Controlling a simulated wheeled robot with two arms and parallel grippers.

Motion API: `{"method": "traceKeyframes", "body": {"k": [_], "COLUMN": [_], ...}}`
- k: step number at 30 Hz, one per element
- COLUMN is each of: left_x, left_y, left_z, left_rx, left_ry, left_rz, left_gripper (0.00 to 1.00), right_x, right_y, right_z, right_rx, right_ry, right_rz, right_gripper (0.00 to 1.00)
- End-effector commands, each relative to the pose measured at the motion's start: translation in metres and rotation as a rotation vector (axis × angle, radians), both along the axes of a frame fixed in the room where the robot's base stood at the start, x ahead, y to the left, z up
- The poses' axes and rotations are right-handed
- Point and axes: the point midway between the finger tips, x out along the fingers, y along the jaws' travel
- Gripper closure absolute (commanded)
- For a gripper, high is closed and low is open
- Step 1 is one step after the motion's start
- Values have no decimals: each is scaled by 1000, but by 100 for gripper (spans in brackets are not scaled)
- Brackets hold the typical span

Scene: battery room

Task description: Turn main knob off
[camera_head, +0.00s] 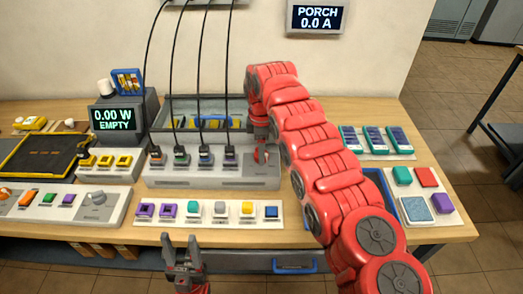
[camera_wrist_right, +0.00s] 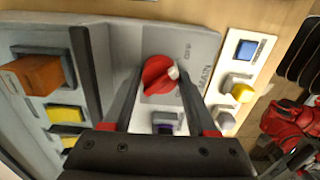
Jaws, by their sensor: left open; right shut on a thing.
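The red main knob (camera_wrist_right: 158,76) sits between my right gripper's fingertips in the right wrist view. It has a white pointer mark on its upper right side and printed lettering beside it on the grey panel. In the head view the knob (camera_head: 260,154) shows at the right end of the grey console (camera_head: 205,178), partly covered by my red right arm. My right gripper (camera_wrist_right: 160,80) is shut on the knob; its tips (camera_head: 260,140) are hard to make out in the head view. My left gripper (camera_head: 186,255) is open and empty in front of the table edge.
Black cables hang into the console's several sockets. A white strip (camera_head: 170,222) with coloured buttons lies in front, and another control panel (camera_head: 72,212) at left. A display (camera_head: 112,117) reads "0.00 W EMPTY"; a wall display (camera_head: 317,17) reads "PORCH 0.0 A".

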Motion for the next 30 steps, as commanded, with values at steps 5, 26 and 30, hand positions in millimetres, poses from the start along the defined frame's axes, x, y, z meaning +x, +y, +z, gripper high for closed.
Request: {"method": "traceKeyframes", "body": {"k": [5, 26, 30], "left_x": [0, 0, 0], "left_y": [0, 0, 0], "left_z": [0, 0, 30], "left_rx": [0, 0, 0], "left_ry": [0, 0, 0], "left_rz": [0, 0, 0], "left_gripper": [50, 50, 50], "right_x": [1, 0, 0], "right_y": [1, 2, 1], "right_z": [1, 22, 64], "right_rx": [1, -1, 1], "right_ry": [-5, -1, -3], "right_rz": [1, 1, 0], "right_gripper": [98, 12, 12]}}
